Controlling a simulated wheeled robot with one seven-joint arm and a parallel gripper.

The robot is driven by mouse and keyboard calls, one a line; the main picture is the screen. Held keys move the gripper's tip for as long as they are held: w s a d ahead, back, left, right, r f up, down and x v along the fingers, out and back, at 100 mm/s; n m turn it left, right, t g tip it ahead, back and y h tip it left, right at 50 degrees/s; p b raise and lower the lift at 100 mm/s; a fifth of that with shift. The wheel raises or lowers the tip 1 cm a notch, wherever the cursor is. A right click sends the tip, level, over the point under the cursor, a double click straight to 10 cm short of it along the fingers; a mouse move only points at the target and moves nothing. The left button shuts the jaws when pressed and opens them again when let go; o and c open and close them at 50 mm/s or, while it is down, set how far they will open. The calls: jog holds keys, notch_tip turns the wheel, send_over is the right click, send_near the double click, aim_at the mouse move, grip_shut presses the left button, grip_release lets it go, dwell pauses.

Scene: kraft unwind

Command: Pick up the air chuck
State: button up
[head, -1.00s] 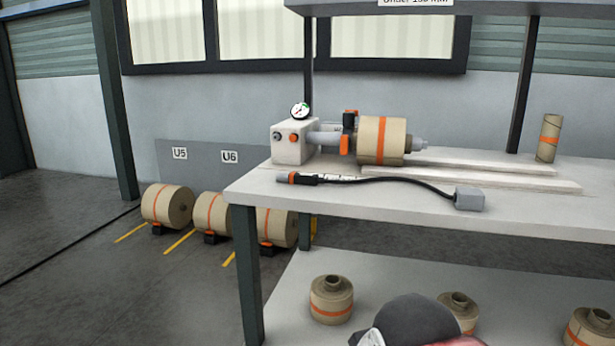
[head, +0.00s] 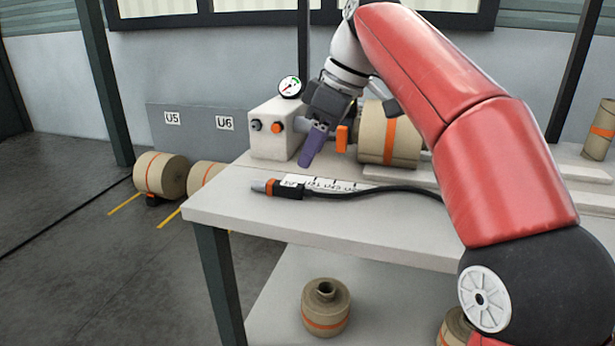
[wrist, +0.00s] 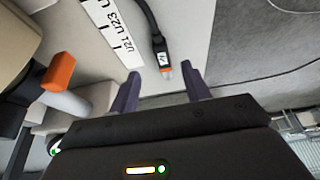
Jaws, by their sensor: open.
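The air chuck (head: 286,188) lies on the bench top near its left front part. It has a metal tip, an orange band and a black body, with a black hose running right from it. My gripper (head: 308,162) is above and behind it, pointing down, with purple fingers. In the wrist view, my gripper (wrist: 160,71) is open and empty, and the air chuck (wrist: 160,50) shows between and beyond its fingertips, apart from them.
A white box with a gauge (head: 270,135) and a shaft carrying a kraft roll (head: 375,140) stand behind the chuck. A marked white strip (head: 325,184) lies beside it. The bench's front edge (head: 300,240) is close. My arm hides the bench's right part.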

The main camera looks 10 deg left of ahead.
aim_at(298, 186)
jog(key=b+x, duration=0.2)
jog(key=x, duration=0.5)
jog(key=shift+s+f, duration=0.1)
jog(key=shift+f, duration=0.25)
grip_shut()
